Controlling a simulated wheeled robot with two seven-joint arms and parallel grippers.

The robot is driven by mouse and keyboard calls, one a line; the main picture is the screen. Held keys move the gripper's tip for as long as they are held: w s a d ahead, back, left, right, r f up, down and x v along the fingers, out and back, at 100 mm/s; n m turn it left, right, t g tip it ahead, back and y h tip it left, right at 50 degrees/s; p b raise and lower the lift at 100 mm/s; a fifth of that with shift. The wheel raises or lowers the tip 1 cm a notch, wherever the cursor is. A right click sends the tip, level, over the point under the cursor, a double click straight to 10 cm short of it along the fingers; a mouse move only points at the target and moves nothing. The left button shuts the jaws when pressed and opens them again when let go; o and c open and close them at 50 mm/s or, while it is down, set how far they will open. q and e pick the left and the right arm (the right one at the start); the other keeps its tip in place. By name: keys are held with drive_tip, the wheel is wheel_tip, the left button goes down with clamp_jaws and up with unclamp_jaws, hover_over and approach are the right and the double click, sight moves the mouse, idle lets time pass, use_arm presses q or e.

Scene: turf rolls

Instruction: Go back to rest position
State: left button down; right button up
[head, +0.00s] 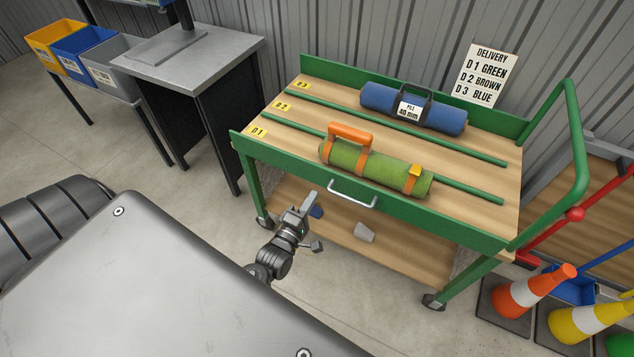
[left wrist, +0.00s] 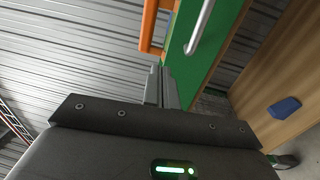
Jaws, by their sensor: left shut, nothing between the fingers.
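My left gripper (head: 311,207) is shut and empty, in front of the green cart's (head: 470,231) front edge and below its top. In the left wrist view its closed fingers (left wrist: 162,88) point toward the cart's green front panel (left wrist: 212,40). A green turf roll (head: 372,169) with orange straps and an orange handle lies on the cart's front lane, by the D1 label. A blue roll (head: 385,97) with a dark handle and a white tag lies in the rear lane, by D3. No roll shows in the D2 lane between them. My right gripper is not in view.
Grey steel table (head: 195,58) and yellow, blue and grey bins (head: 113,72) stand at the back left. Traffic cones (head: 535,290) stand at the right. A delivery sign (head: 486,75) is behind the cart. A blue and a pale piece lie on the lower shelf (head: 400,258).

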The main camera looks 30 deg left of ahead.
use_arm(q)
drive_tip(key=s, duration=0.5)
drive_tip(key=shift+s+f+b, duration=0.1)
drive_tip(key=shift+s+b, duration=0.05)
drive_tip(key=shift+b, duration=0.15)
